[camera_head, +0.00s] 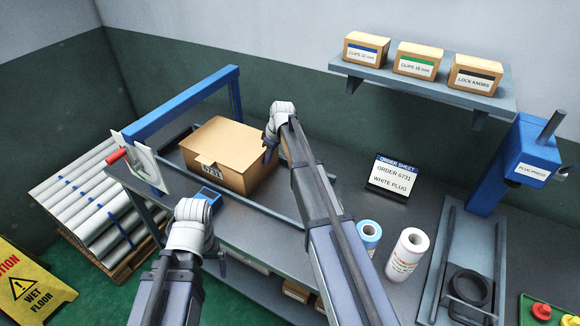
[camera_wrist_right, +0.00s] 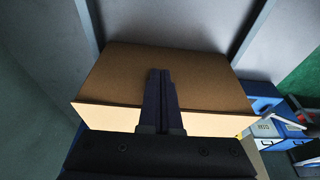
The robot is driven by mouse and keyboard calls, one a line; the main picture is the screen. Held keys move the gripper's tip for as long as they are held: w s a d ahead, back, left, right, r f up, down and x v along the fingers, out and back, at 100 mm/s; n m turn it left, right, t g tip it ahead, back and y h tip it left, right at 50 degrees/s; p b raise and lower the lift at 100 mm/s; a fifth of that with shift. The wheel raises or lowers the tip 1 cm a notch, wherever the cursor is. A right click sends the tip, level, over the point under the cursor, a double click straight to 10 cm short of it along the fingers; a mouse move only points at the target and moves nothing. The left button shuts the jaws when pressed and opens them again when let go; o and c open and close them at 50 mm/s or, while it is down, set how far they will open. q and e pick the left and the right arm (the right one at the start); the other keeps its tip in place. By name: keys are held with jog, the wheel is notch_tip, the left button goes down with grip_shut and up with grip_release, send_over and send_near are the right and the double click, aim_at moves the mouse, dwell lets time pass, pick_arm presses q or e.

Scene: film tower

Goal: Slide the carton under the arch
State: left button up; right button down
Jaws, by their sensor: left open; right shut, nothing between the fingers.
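The carton (camera_head: 228,145), a tan box labelled 6731, sits on the bench track just right of the blue arch (camera_head: 182,103) in the head view. Its near flap edge sticks out. My right gripper (camera_head: 269,147) is shut and empty beside the carton's right end. In the right wrist view its closed fingers (camera_wrist_right: 162,78) overlap the carton (camera_wrist_right: 115,78); I cannot tell whether they touch. My left gripper (camera_head: 221,261) hangs low at the bench's front edge, apart from the carton; its fingers are mostly hidden by its wrist.
A white panel with a red handle (camera_head: 117,156) stands at the arch's near end. A guide rail (camera_head: 268,208) runs along the track's front. A blue roll (camera_head: 369,236), a white roll (camera_head: 406,254) and an order sheet (camera_head: 393,176) stand to the right.

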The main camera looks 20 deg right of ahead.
aim_at(235, 141)
jog(key=w+a, duration=0.3)
jog(key=w, duration=0.1)
jog(key=w+a, duration=0.3)
jog(key=w, duration=0.1)
jog(key=w+a, duration=0.3)
jog(key=a, duration=0.1)
jog(key=shift+w, duration=0.4)
jog(key=shift+s, duration=0.2)
